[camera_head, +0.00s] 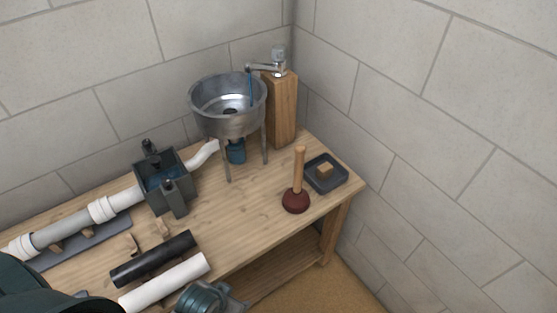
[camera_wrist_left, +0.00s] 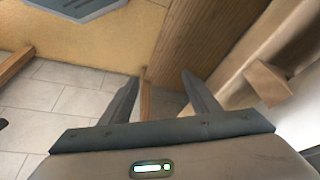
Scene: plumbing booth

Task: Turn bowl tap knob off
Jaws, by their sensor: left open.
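The steel bowl (camera_head: 222,122) stands on thin legs at the back of the bench. The tap (camera_head: 265,69) sits on a wooden post (camera_head: 284,112) behind and to the right of the bowl, its spout reaching over the bowl. Its knob (camera_head: 279,52) is the grey part on top. A thin blue stream of water (camera_head: 251,88) runs from the spout into the bowl. My left gripper (camera_wrist_left: 160,77) is open in the left wrist view, with nothing seen between its fingers. It is away from the tap, which that view does not show.
A plunger (camera_head: 296,201) and a dark tray (camera_head: 340,181) with a tan block stand at the bench's right end. A grey box (camera_head: 149,190), white pipe (camera_head: 117,203), and loose black (camera_head: 150,260) and white (camera_head: 165,283) pipes lie left. Block walls close the corner.

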